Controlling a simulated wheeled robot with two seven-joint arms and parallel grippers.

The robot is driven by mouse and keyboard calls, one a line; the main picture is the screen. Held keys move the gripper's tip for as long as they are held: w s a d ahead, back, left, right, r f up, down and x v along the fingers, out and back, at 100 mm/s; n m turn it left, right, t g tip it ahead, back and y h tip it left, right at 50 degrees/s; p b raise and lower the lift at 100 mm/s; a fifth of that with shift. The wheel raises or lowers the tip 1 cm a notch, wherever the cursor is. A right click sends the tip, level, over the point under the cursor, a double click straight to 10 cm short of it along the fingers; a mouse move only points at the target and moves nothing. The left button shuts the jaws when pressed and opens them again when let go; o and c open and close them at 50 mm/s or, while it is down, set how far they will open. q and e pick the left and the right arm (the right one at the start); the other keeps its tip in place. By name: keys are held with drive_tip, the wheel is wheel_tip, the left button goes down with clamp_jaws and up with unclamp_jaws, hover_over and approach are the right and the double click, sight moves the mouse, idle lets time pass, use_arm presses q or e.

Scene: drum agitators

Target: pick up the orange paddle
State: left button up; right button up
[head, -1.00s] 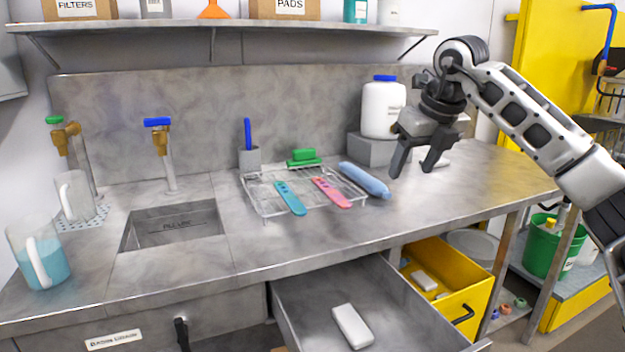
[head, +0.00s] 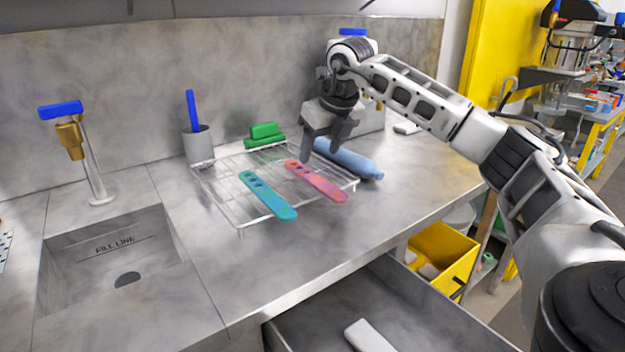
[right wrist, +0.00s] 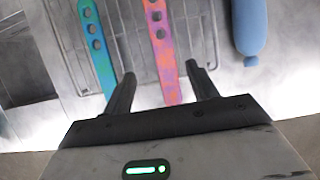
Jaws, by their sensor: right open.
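The paddle that best fits orange is a mottled pink-orange one (head: 318,183) with holes in one end. It lies on a wire rack (head: 205,190) beside a teal paddle (head: 267,196). My right gripper (head: 318,156) is open and empty, just above and behind the pink-orange paddle's holed end in the head view. In the right wrist view the pink-orange paddle (right wrist: 160,45) runs up between the open fingertips (right wrist: 160,73). The teal paddle (right wrist: 96,45) is left of the fingers there. I see no contact. My left gripper is out of view.
A blue bottle-like object (head: 348,160) lies close to the rack's right. A sink (head: 110,255) is at left. An open drawer (head: 385,305) juts out below the counter.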

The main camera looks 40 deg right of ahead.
sight(314, 177)
drive_tip(key=shift+d+x, duration=0.15)
drive_tip(key=shift+x, duration=1.6)
drive_tip(key=shift+d+x, duration=0.1)
drive_tip(key=shift+x, duration=1.6)
drive_tip(key=c, duration=1.1)
